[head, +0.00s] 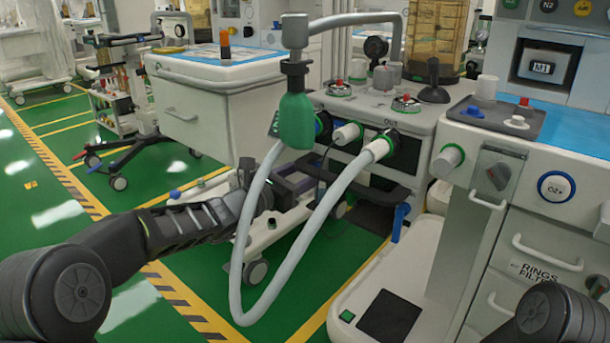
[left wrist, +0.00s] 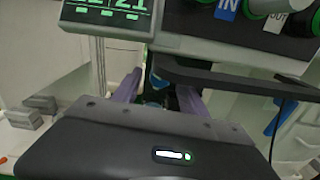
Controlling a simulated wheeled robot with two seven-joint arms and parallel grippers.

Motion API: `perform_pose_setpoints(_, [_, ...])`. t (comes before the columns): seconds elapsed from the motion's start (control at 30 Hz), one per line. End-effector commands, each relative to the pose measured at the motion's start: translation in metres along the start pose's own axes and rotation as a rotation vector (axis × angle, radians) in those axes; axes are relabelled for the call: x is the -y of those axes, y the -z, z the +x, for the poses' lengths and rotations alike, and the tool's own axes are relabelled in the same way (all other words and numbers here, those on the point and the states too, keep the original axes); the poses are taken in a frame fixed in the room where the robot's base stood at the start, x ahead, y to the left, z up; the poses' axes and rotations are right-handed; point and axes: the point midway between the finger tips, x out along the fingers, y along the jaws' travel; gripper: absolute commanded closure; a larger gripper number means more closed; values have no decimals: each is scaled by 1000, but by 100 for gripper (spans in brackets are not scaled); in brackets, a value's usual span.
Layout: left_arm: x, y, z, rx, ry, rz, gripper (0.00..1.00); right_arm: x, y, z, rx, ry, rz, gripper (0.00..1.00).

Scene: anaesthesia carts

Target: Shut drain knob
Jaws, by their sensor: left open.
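My left gripper (head: 292,183) reaches in from the left, low in front of the anaesthesia machine (head: 420,128), partly behind the looped grey hose. In the left wrist view its two purplish fingers (left wrist: 158,92) stand apart, below a screen with green digits (left wrist: 108,12). A small bluish thing (left wrist: 154,82) shows in the gap between the fingers, too blurred to name. I cannot tell for certain which part is the drain knob. A dark grey knob (head: 497,177) sits on a plate on the right-hand cart, well away from the left gripper. My right gripper is out of view.
A pale hose (head: 240,250) loops down from a green bag (head: 296,120) across my left forearm. A dark rail (left wrist: 235,82) runs just right of the fingers in the left wrist view. Green floor (head: 200,270) is open at lower left.

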Motion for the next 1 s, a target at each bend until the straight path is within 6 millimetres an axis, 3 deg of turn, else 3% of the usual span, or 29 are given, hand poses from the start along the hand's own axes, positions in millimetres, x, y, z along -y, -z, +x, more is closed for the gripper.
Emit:
perform_pose_setpoints(0.2, [0, 0, 0, 0, 0, 0, 50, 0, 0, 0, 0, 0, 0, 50])
perform_pose_setpoints(0.8, [0, 0, 0, 0, 0, 0, 99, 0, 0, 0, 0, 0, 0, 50])
perform_pose_setpoints(1.0, [0, 0, 0, 0, 0, 1, 100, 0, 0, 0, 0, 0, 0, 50])
